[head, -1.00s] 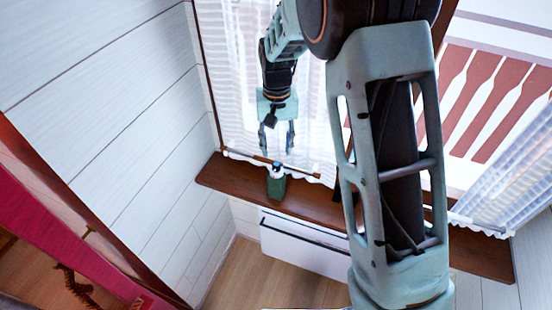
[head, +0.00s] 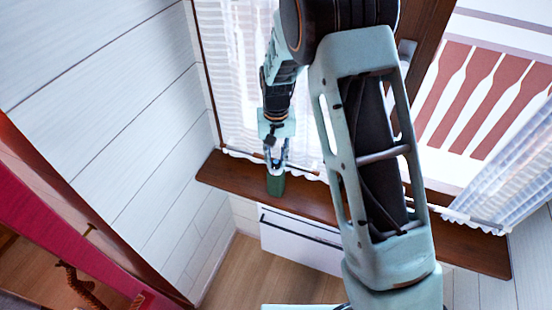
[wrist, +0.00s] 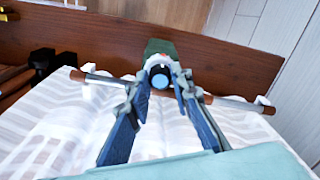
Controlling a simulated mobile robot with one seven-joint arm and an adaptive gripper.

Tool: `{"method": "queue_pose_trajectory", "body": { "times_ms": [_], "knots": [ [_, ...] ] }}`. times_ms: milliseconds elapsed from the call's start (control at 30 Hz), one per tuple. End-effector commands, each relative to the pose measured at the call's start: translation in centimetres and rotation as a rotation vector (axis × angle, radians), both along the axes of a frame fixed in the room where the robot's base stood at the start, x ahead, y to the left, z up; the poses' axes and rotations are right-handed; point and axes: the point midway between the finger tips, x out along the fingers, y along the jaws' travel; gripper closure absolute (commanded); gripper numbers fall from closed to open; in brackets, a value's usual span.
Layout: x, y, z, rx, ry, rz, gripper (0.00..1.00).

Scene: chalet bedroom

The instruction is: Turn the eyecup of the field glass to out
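The field glass (head: 276,185) stands upright on the brown window sill, its dark green body showing below my gripper in the head view. In the wrist view its green body (wrist: 160,46) lies beyond a whitish ring, and the dark eyecup (wrist: 160,68) with a blue lens faces the camera. My gripper (head: 277,165) is at the top of the field glass, pointing down. In the wrist view its two blue-grey fingers (wrist: 162,80) flank the eyecup left and right, very close to it. Whether they touch it cannot be told.
The sill (head: 330,205) runs along the window, with free room right of the field glass. A curtain (head: 235,80) and a rod (wrist: 105,78) are close to my gripper. A white panel (head: 300,242) is below the sill, and a plank wall (head: 100,100) is at left.

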Motion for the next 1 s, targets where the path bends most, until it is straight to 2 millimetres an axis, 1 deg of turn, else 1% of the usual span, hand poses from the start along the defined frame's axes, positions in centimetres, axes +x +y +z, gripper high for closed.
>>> {"method": "queue_pose_trajectory", "body": {
  "times_ms": [33, 100, 333, 467, 667, 1000],
  "knots": [
    [0.0, 0.0, 0.02, 0.0, 0.0, 0.0, 0.93],
    [0.0, 0.0, 0.02, 0.0, 0.0, 0.0, 1.0],
    [0.01, 0.0, -0.01, 0.0, 0.0, 0.011, 1.0],
    [0.01, -0.01, -0.08, 0.001, 0.0, 0.045, 1.0],
    [0.05, -0.04, -0.16, 0.001, -0.001, 0.16, 1.0],
    [0.02, -0.04, -0.16, 0.0, -0.001, 0.469, 1.0]
  ]
}}
